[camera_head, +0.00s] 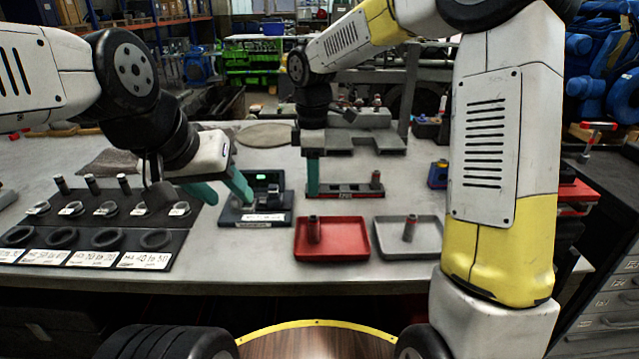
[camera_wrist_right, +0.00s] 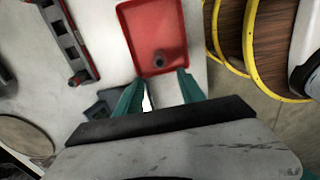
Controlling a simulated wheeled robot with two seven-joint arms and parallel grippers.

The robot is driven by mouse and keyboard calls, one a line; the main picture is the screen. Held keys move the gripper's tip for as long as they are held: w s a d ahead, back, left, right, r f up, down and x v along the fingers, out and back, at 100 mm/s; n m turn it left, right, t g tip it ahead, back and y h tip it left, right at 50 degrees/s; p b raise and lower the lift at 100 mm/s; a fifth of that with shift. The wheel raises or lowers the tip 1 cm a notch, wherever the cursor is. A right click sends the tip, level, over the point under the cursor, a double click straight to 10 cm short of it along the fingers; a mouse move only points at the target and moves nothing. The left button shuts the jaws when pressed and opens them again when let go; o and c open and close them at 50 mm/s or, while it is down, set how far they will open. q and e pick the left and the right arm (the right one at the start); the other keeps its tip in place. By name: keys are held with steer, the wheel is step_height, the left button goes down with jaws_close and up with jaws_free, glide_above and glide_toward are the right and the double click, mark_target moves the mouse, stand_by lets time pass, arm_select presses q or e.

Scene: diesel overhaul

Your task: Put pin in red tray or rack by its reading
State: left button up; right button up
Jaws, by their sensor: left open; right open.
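The red tray (camera_head: 331,254) stands near the bench's front edge with a dark pin (camera_head: 314,230) upright in it; both also show in the right wrist view. The dark rack with red ends (camera_head: 345,195) lies behind it and carries a pin (camera_head: 376,178) at its right end. The gauge (camera_head: 254,215) with a green display (camera_head: 269,176) stands left of the rack. Whether it holds a pin I cannot tell. My left gripper (camera_head: 226,198) is open and empty beside the gauge's left. My right gripper (camera_wrist_right: 160,90) is open and empty above the bench near the rack and red tray.
A grey tray (camera_head: 379,248) right of the red tray holds a pin (camera_head: 410,228). A black labelled board (camera_head: 180,228) at left carries rings and several pins. Metal blocks (camera_head: 360,140) stand behind the rack. My right arm covers the bench's right part.

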steer(key=s+d+r+m+t+y, duration=0.1)
steer(key=s+d+r+m+t, duration=0.2)
steer(key=s+d+m, duration=0.4)
steer(key=s+d+r+m+t+y, duration=0.1)
steer(key=s+d+r+m+t, duration=0.2)
steer(key=s+d+r+m, duration=0.3)
steer(key=s+d+m, duration=0.1)
steer(key=s+m, duration=0.3)
steer(key=s, duration=0.2)
steer(key=shift+s+d, duration=0.35)
